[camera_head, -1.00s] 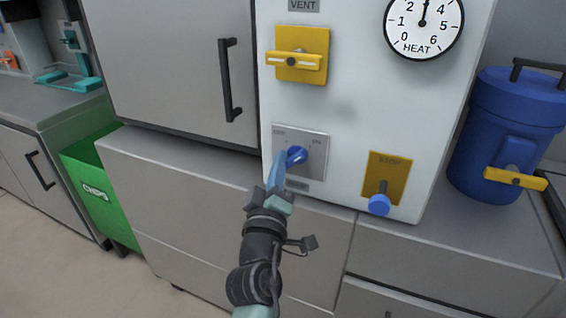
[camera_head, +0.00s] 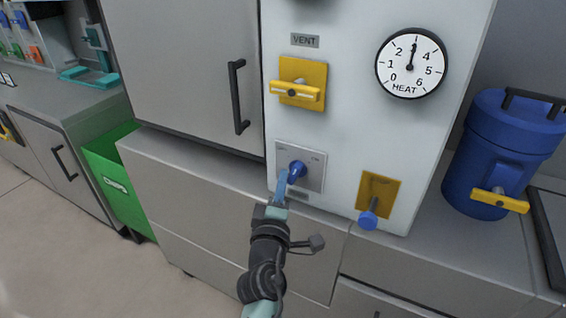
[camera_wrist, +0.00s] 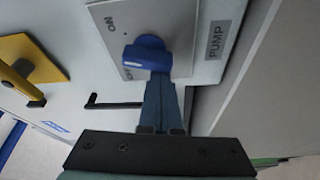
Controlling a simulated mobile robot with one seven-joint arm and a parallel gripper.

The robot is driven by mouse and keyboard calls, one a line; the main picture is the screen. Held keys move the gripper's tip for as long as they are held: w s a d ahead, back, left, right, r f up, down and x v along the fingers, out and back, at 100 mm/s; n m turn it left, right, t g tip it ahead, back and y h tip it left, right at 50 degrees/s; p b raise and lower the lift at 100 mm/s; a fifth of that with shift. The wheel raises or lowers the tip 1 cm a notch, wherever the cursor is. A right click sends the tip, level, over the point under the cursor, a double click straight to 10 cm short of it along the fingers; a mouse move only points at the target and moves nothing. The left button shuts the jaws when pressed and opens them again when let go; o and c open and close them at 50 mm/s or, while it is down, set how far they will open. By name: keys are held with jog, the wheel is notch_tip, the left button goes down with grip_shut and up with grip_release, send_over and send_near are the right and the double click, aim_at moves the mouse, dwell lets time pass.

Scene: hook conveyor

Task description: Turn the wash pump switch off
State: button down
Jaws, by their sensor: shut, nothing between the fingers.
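The wash pump switch is a blue rotary knob (camera_head: 297,171) on a grey plate (camera_head: 313,160) low on the white panel. In the wrist view the knob (camera_wrist: 148,53) sits on its plate, with ON and OFF printed to its left and a PUMP label (camera_wrist: 216,40) to its right. My gripper (camera_head: 282,178) is shut and empty, with its fingertips at the lower left edge of the knob. In the wrist view my gripper (camera_wrist: 157,82) ends right at the knob and partly overlaps it. I cannot tell whether they touch.
A yellow vent handle (camera_head: 296,92) is above the switch and a heat dial (camera_head: 411,63) at upper right. A yellow stop plate with a blue-ended lever (camera_head: 368,221) is to the right. A blue canister (camera_head: 506,145) stands farther right. A green bin (camera_head: 116,178) is at left.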

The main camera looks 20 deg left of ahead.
jog(key=n+g+p, duration=0.1)
jog(key=n+p, duration=0.2)
jog(key=p, duration=0.1)
jog(key=d+n+g+h+p, duration=0.1)
jog(key=n+p, duration=0.2)
jog(key=p, duration=0.2)
jog(key=n+p, duration=0.3)
jog(key=p, duration=0.1)
jog(key=shift+d+f+g+h+p, duration=0.25)
jog(key=shift+d+g+h+p, duration=0.05)
jog(key=shift+g+h, duration=0.1)
jog(key=shift+d+f+n+p, duration=0.15)
jog(key=shift+n+p, duration=0.4)
jog(key=shift+n, duration=0.05)
jog(key=shift+h, duration=0.3)
jog(key=shift+f, duration=0.2)
